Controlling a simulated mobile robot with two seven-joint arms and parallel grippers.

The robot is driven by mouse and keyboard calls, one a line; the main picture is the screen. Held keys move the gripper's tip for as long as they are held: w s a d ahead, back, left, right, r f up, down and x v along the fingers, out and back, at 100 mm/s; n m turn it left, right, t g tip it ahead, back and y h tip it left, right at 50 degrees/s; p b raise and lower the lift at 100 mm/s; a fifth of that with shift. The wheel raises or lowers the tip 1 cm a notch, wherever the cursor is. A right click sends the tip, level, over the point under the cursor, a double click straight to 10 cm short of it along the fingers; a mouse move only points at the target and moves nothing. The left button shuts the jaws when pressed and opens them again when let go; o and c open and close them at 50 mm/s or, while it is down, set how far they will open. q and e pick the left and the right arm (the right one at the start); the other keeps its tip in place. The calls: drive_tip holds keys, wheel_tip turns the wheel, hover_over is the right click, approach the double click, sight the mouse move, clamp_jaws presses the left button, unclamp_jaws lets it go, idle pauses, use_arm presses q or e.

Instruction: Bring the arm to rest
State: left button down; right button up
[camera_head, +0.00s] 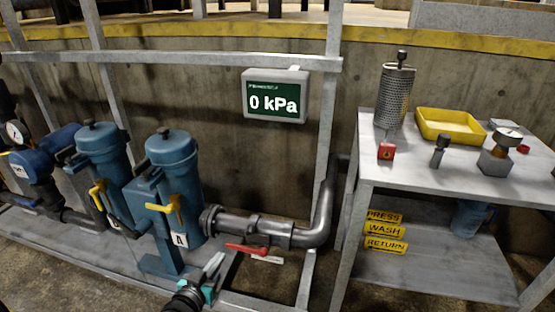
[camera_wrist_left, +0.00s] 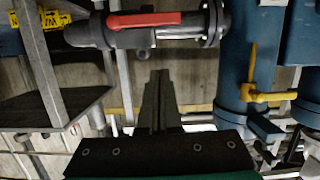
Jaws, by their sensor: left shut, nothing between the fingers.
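My left gripper (camera_head: 216,262) comes in at the bottom middle of the head view, in front of the blue filter housings. Its fingers are shut and empty. In the left wrist view the closed fingers (camera_wrist_left: 158,100) point up the picture towards the pipe with the red valve handle (camera_wrist_left: 145,19). A gap shows between the fingertips and the pipe there. The same red handle (camera_head: 247,249) lies right of the gripper in the head view. My right gripper is not in view.
Two blue housings (camera_head: 176,190) with yellow handles stand behind the gripper. A display (camera_head: 275,96) reads 0 kPa. At right, a table (camera_head: 430,180) holds a mesh cylinder (camera_head: 393,98), a yellow tray (camera_head: 449,125) and small parts. A metal frame post (camera_head: 328,120) stands between.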

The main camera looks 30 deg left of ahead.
use_arm(q)
drive_tip(key=s+d+f+m+g+h+p, duration=0.1)
drive_tip(key=s+d+f+g+p, duration=0.1)
drive_tip(key=s+d+f+g, duration=0.5)
drive_tip(key=s+d+f+m+h+p, duration=0.1)
drive_tip(key=s+d+f+p, duration=0.1)
drive_tip(key=s+f, duration=0.6)
drive_tip(key=s+d+f+m+g+p, duration=0.1)
drive_tip(key=s+d+f+g, duration=0.1)
drive_tip(key=s+f, duration=0.2)
drive_tip(key=s+d+f+m+g+p, duration=0.1)
drive_tip(key=s+d+f+m+g, duration=0.1)
drive_tip(key=s, duration=0.8)
wheel_tip(320, 180, down, 3)
drive_tip(key=shift+s+d+r+g+h, duration=0.2)
drive_tip(key=shift+d+g+h, duration=0.2)
drive_tip(key=shift+d+g, duration=0.35)
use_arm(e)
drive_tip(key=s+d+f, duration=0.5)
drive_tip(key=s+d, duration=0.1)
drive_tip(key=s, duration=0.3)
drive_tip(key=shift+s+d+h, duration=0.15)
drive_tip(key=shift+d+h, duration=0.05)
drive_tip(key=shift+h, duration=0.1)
use_arm(q)
drive_tip(key=shift+s+a, duration=0.1)
drive_tip(key=shift+s, duration=0.05)
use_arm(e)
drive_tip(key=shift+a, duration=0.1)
